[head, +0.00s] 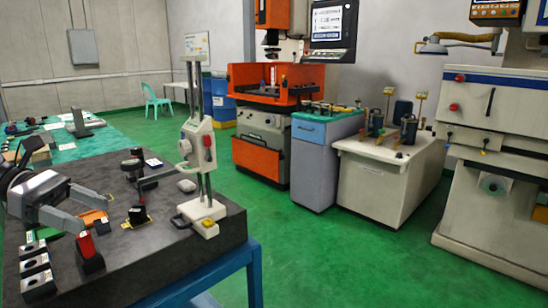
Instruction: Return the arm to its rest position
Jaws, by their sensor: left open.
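My left gripper (86,208) comes in from the left edge in the head view. Its two grey fingers are spread apart over the dark granite table (150,255), with nothing held between them. A small red-topped block (86,245) stands on the table just in front of the nearer finger. An orange piece (93,217) shows between and behind the fingers. The rest of my left arm is mostly outside the picture. My right gripper is not in view.
A white height gauge (198,140) stands on the table's right part. A black knobbed piece (138,214) and several square blocks (35,270) are close to the left gripper. Machines (265,120) and a cabinet (325,150) stand behind. Green floor (350,260) is clear to the right.

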